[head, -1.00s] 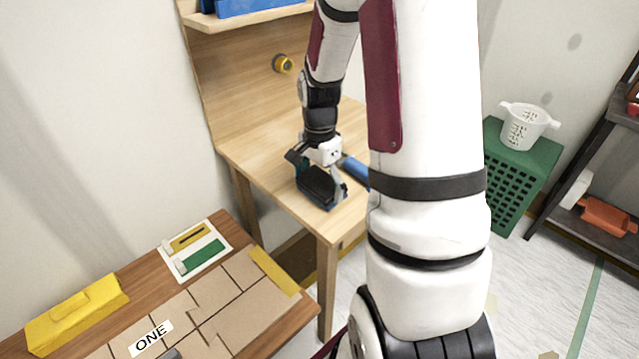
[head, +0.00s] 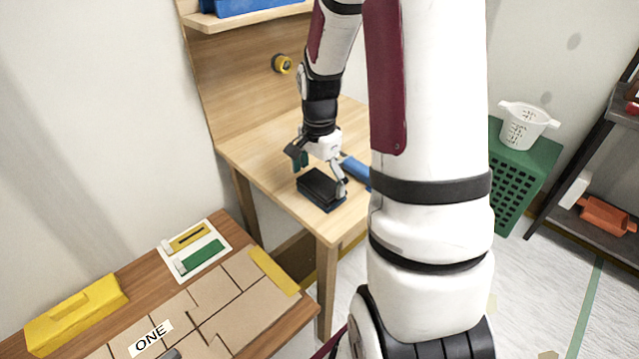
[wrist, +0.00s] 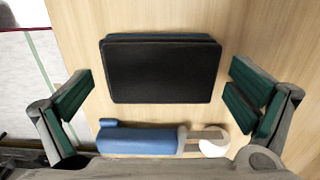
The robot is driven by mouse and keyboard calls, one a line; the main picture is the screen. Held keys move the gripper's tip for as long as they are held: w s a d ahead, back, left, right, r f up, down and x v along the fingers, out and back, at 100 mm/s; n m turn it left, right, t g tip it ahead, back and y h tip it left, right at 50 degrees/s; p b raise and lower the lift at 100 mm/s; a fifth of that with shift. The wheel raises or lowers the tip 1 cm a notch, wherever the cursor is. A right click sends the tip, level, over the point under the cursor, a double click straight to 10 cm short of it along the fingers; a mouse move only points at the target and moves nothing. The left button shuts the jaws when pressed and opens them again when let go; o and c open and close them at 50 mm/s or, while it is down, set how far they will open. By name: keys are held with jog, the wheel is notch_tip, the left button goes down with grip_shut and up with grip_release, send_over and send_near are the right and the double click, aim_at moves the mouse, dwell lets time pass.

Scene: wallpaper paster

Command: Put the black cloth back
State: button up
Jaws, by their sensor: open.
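In the wrist view the black cloth (wrist: 160,72) lies flat on the table, beyond and between my fingers, touching neither. My gripper (head: 320,172) is open and empty, just above and behind the cloth. Its two green-padded fingers are spread wide in the wrist view (wrist: 160,105).
A blue-handled tool (wrist: 145,138) lies on the table (head: 262,152) close to the cloth. A yellow tape roll (head: 282,64) is on the back panel. A lower brown table with a yellow box (head: 75,315) stands at the left. A green crate (head: 520,165) stands at the right.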

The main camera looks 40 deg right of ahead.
aim_at(319, 183)
notch_tip(319, 183, up, 12)
jog(key=p, duration=0.2)
jog(key=s+a+r+n+t, duration=0.1)
jog(key=s+a+r+n, duration=0.75)
jog(key=a, duration=0.35)
jog(key=s+a+r+n+t, duration=0.1)
jog(key=s+a+n, duration=0.35)
jog(key=s, duration=0.25)
jog(key=s+a+n, duration=0.4)
jog(key=s+n, duration=0.1)
jog(key=s, duration=0.2)
notch_tip(319, 183, up, 12)
jog(key=t+p, duration=0.2)
jog(key=p, duration=0.8)
jog(key=shift+d+p, duration=0.3)
jog(key=shift+d, duration=0.1)
